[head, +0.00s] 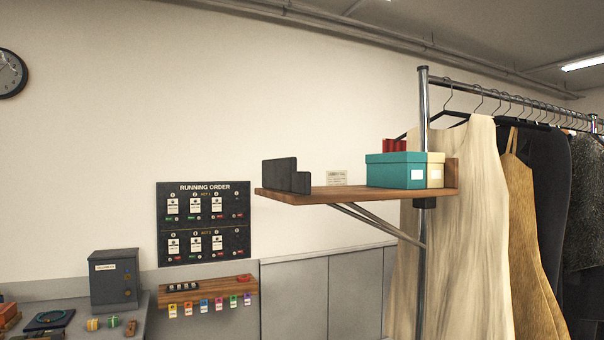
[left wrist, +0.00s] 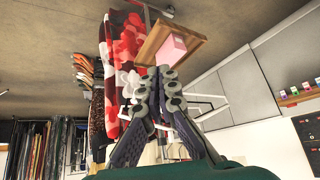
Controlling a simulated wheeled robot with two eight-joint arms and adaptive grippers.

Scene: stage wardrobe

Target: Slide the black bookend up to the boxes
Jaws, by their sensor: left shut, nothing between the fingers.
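The black bookend (head: 279,173) stands upright near the left end of the wooden wall shelf (head: 330,196) in the head view. The teal box (head: 388,171) and the cream box (head: 436,171) stand side by side at the shelf's right. A clear gap separates the bookend from the teal box. My left gripper (left wrist: 160,76) shows in the left wrist view, its fingertips together and empty. Neither gripper shows in the head view, and the bookend cannot be made out in the wrist view.
A clothes rail post (head: 423,130) rises by the shelf's right end, with hanging garments (head: 490,220).

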